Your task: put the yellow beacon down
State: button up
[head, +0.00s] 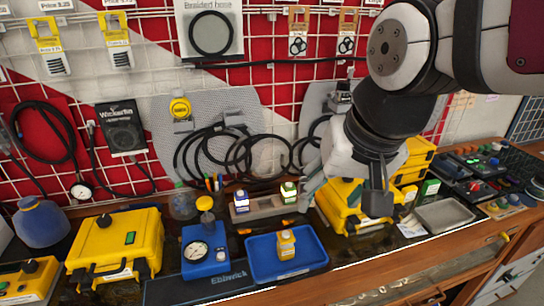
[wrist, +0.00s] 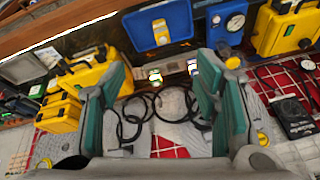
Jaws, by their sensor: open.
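The yellow beacon (head: 286,244) stands in the blue tray (head: 262,271) on the bench, in the head view. In the wrist view the beacon (wrist: 161,32) shows near the top, against the blue tray (wrist: 180,14). My gripper (head: 343,203) is to the right of the tray and above the bench in the head view. Its two fingers are wide apart with nothing between them, as the wrist view of my gripper (wrist: 163,68) also shows. The gripper is clear of the beacon.
A rack (head: 262,209) with a purple-topped and a green-topped beacon stands behind the tray. A blue gauge box (head: 207,252) and a yellow case (head: 115,245) stand to the left. Yellow cases (head: 345,212) lie under my gripper, with a grey metal tray (head: 445,214) to the right.

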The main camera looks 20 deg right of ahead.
jog(key=s+n, duration=0.2)
jog(key=s, duration=0.1)
jog(key=s+n+t, duration=0.1)
jog(key=shift+s+r, duration=0.3)
